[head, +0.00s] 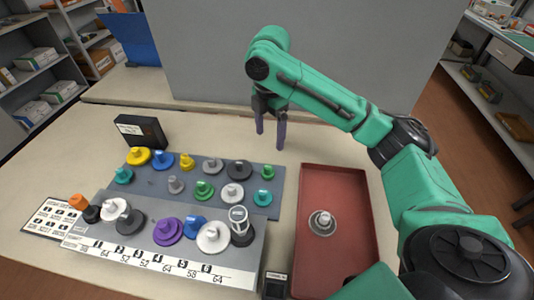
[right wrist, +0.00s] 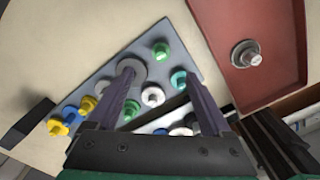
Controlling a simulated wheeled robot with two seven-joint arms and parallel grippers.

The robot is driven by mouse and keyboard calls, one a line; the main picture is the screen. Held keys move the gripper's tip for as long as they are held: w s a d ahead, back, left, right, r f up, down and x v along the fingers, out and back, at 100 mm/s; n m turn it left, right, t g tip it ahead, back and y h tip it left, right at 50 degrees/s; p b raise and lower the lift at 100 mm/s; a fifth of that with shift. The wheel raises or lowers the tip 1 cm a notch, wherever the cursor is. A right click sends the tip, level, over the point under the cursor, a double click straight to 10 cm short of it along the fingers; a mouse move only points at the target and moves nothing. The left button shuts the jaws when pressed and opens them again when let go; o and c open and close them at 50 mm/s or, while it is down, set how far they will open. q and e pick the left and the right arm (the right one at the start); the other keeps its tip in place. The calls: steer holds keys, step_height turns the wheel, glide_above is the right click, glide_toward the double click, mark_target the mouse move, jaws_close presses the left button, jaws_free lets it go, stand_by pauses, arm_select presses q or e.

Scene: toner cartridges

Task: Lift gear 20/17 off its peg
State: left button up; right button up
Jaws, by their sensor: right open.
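My right gripper (head: 271,130) is open and empty, its fingers pointing down in the air behind the back peg board (head: 150,187). That board carries several coloured gears, including a dark grey gear (head: 239,170), a light grey gear (head: 212,165) and a white gear (head: 232,194). The front sloped rack (head: 185,262) also holds gears, including a purple gear (head: 167,231) and a white gear (head: 212,237). No gear marking 20/17 is legible, so I cannot tell which gear it is. In the right wrist view, a finger partly covers a grey gear (right wrist: 132,72). My left gripper is out of view.
A red tray (head: 345,180) at the right holds one light grey gear (head: 322,223). A black box (head: 141,132) stands at the back left, and a printed card (head: 52,218) lies at the front left.

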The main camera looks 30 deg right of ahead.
glide_above(268, 167)
steer(key=s, duration=0.1)
step_height(268, 167, down, 5)
steer(key=shift+f, duration=0.15)
steer(key=f, duration=0.5)
steer(key=w+f, duration=0.1)
steer(key=f, duration=0.2)
steer(key=shift+f+p, duration=0.1)
steer(key=shift+p, duration=0.3)
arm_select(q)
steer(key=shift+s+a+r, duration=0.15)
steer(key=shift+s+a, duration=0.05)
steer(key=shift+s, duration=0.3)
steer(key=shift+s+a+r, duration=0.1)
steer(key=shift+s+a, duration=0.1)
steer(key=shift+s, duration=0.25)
arm_select(e)
jaws_close()
